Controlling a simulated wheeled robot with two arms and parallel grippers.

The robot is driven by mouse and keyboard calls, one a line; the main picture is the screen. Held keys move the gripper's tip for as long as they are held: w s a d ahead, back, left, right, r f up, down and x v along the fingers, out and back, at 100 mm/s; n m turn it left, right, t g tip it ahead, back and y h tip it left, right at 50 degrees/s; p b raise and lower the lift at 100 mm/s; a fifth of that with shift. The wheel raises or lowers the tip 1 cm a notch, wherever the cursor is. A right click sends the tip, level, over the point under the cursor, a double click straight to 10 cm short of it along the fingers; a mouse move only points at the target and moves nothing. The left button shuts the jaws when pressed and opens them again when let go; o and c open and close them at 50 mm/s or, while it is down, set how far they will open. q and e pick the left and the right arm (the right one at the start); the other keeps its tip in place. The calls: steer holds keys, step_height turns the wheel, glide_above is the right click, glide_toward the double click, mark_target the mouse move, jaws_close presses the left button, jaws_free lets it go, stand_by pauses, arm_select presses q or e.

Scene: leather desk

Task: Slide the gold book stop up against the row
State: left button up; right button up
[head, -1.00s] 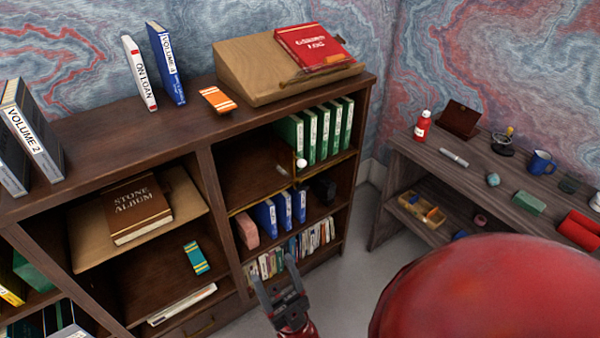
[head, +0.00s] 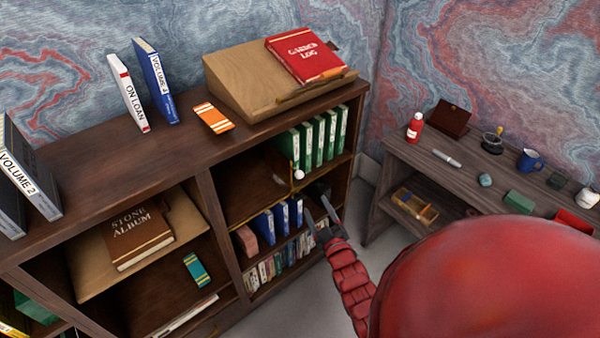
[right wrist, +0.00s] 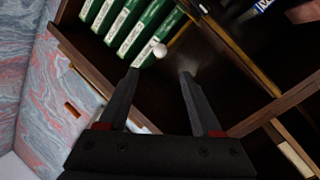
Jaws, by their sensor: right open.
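The gold book stop shows as a thin gold strip with a white ball knob (head: 299,174) on the shelf with green books, at the near end of the green book row (head: 315,143). In the right wrist view the knob (right wrist: 159,50) is just beyond my fingertips, close to the green books (right wrist: 128,27); whether the stop touches them I cannot tell. My right gripper (head: 323,200) is open and empty, in front of the bookcase, below and right of the knob. Its two fingers (right wrist: 158,76) point toward the knob in the right wrist view. My left gripper is not in view.
Blue binders (head: 280,218) and a pink block (head: 246,240) stand on the shelf below. A gold rail (right wrist: 245,62) runs along the shelf. A side table (head: 410,155) with small items stands right. The shelf left of the green books is largely clear.

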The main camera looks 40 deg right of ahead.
mark_target(300, 175)
steer(key=p+x, duration=0.2)
steer(key=x, duration=1.3)
steer(key=shift+a+p, duration=0.1)
steer(key=shift+p, duration=0.2)
jaws_close()
stand_by(0.7)
